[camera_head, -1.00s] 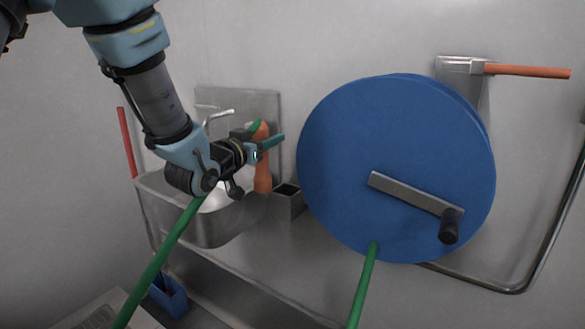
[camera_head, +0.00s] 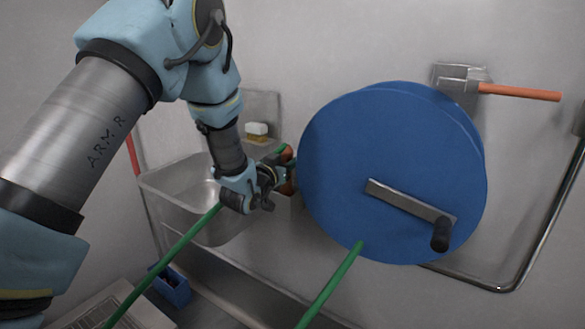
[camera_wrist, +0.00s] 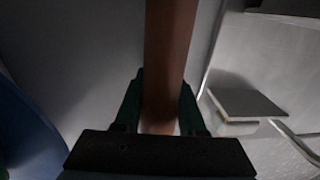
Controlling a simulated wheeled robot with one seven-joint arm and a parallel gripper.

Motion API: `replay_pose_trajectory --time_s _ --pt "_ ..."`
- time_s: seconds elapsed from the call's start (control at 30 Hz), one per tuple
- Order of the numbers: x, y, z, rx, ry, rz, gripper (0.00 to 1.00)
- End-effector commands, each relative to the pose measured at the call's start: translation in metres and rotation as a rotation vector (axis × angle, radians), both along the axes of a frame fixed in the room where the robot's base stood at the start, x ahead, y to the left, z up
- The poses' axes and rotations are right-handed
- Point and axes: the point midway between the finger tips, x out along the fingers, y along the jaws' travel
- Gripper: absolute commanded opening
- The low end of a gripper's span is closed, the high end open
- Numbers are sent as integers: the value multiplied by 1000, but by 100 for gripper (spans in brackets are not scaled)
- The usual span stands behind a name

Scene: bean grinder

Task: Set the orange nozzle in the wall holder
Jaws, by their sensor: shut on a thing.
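My gripper (camera_head: 285,172) is shut on the orange nozzle (camera_head: 288,156), just left of the blue reel. In the wrist view the nozzle (camera_wrist: 170,55) stands lengthwise between the two dark green fingers of my gripper (camera_wrist: 160,108). A green hose (camera_head: 185,243) runs from my gripper down to the lower left. The small metal holder (camera_head: 297,202) on the wall sits right by the gripper, mostly hidden by it and the reel. I cannot tell whether the nozzle touches the holder.
The large blue reel (camera_head: 385,150) with its crank stands close at the right. A metal sink (camera_head: 170,185) lies left of the gripper, with a sponge (camera_head: 256,132) behind it. A blue bin (camera_head: 171,287) is below. An orange-handled tool (camera_head: 520,92) hangs at upper right.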

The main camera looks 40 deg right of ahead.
Motion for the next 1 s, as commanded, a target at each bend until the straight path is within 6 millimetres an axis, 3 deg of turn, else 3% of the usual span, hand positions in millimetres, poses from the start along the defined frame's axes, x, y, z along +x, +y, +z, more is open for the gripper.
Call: replay_pose_trajectory --time_s 0.17,0.73,0.77,1.0 --pt "0 0 -29 3 2 -1 0" --pt "1 -4 -41 0 0 0 0" --pt "1 -4 -40 1 0 -1 43" --pt "1 -4 -40 2 1 -1 70"
